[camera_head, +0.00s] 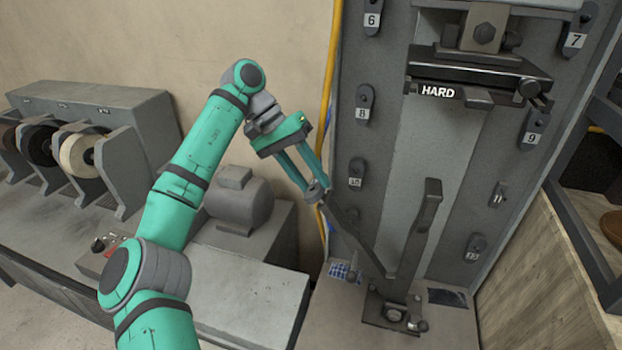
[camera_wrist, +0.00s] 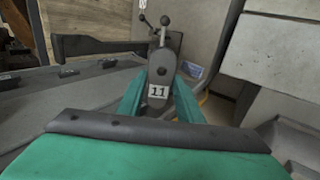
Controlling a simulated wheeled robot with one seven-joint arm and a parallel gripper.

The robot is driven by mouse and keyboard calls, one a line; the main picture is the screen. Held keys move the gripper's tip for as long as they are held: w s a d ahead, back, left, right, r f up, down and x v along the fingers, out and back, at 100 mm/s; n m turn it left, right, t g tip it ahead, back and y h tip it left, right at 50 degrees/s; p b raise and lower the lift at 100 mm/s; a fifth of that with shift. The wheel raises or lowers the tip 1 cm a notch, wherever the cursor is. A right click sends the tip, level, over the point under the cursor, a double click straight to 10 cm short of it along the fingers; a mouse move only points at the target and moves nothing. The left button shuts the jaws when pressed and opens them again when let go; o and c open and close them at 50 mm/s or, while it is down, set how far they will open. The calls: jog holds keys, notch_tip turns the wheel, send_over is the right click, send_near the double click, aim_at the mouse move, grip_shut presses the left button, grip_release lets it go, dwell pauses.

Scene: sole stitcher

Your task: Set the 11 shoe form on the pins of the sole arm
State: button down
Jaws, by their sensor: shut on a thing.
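The 11 shoe form (camera_wrist: 158,72) is a dark grey rounded piece with a white 11 label. It is between the fingers of my gripper (camera_wrist: 158,100) in the wrist view. In the head view my gripper (camera_head: 315,188) is shut on the form, left of the machine's panel and well off the floor plate. The sole arm (camera_head: 424,230) is a dark upright post on a base bracket, to the right of my gripper and apart from it. I cannot make out its pins. A dark bar runs diagonally from near my fingers down to the bracket.
Other numbered forms hang on the panel, among them 8 (camera_head: 364,105), 9 (camera_head: 533,128) and 7 (camera_head: 576,35). A clamp marked HARD (camera_head: 470,85) juts out above the sole arm. A grey motor (camera_head: 238,205) and thread spools (camera_head: 80,155) stand left. A wooden crate (camera_head: 545,280) stands right.

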jog(key=shift+x, duration=1.05)
dwell(1.4)
jog(key=c, duration=1.2)
grip_release()
jog(key=shift+w, duration=0.15)
